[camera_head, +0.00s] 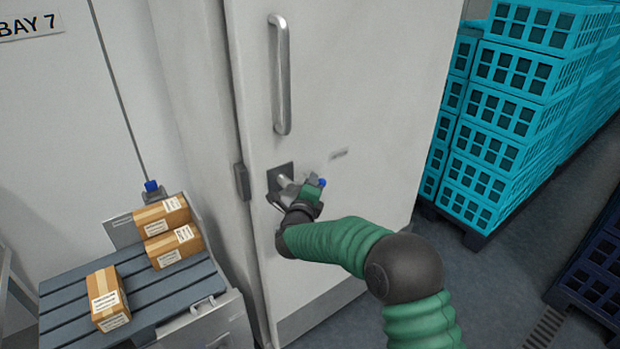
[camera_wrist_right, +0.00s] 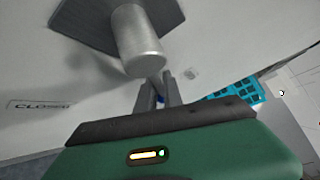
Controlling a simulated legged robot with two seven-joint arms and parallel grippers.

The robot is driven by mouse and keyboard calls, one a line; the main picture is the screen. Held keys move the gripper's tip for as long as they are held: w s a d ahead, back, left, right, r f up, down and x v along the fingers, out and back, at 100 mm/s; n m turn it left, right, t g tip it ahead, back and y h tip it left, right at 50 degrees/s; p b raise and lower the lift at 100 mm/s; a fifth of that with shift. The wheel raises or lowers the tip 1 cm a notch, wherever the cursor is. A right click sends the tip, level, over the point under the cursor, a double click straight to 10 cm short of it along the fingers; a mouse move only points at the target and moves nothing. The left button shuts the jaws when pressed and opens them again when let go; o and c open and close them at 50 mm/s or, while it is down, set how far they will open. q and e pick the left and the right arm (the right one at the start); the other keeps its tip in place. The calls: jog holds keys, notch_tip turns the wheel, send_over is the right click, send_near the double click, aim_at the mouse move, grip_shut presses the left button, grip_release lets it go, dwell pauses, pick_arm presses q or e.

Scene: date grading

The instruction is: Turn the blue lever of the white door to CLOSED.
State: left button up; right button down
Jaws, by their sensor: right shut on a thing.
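The white door (camera_head: 355,100) stands in front of me, with a dark square plate and a metal spindle (camera_wrist_right: 137,40) below its long handle. The lever's blue end (camera_head: 322,183) shows to the right of the plate, just past my right gripper (camera_head: 308,190). My right gripper is shut on the lever, and its fingers and body hide most of it. In the wrist view a bit of blue shows between the fingers (camera_wrist_right: 158,98). A CLOSED label (camera_wrist_right: 40,105) is on the door at the left of that view. My left gripper is not in view.
A small label, too small to read, (camera_head: 338,153) is on the door right of the lever. Cartons (camera_head: 108,297) lie on a slatted grey table (camera_head: 65,300) at the left. Turquoise crates (camera_head: 500,120) are stacked at the right. Floor (camera_head: 480,290) is clear between door and dark crates.

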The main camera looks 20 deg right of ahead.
jog(key=shift+s+d+f+m+g+p, duration=0.1)
jog(key=shift+f+m+g+p, duration=0.1)
jog(key=shift+f+m+g, duration=0.15)
jog(key=shift+s+d+f+m+g+p, duration=0.15)
jog(key=shift+f+m+g, duration=0.1)
jog(key=shift+f+m, duration=0.15)
jog(key=s+a+f+m+g+y+p, duration=0.2)
jog(key=a+f+m+g+y+p, duration=0.3)
jog(key=p, duration=0.7)
jog(key=a+y, duration=0.2)
jog(key=y, duration=0.1)
jog(key=shift+s+a, duration=0.3)
jog(key=shift+s, duration=0.05)
jog(key=shift+a+m+y, duration=0.1)
jog(key=shift+m+y, duration=0.15)
jog(key=shift+y, duration=0.05)
jog(key=c, duration=1.5)
grip_release()
jog(key=shift+f, duration=0.1)
jog(key=shift+w, duration=0.25)
